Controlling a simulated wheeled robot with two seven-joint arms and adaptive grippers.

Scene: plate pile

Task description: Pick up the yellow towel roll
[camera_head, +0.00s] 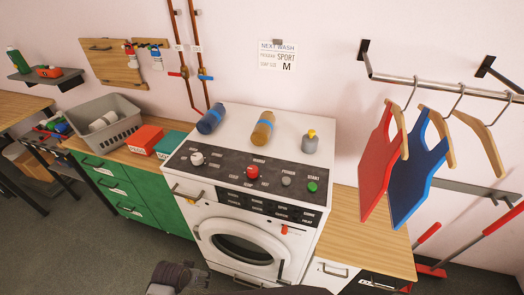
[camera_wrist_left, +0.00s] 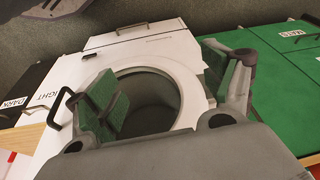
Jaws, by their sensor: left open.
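My left gripper (camera_head: 176,279) shows only in part at the bottom edge of the head view, low in front of the machine and well away from the yellow roll. In the left wrist view the left gripper (camera_wrist_left: 165,88) is open, with green pads and nothing between them. The yellow roll does not show there. My right gripper is not in view.
Red (camera_head: 145,139) and teal (camera_head: 170,144) boxes and a grey basket (camera_head: 104,124) are on the left counter. Red and blue hanging boards (camera_head: 419,170) are at the right.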

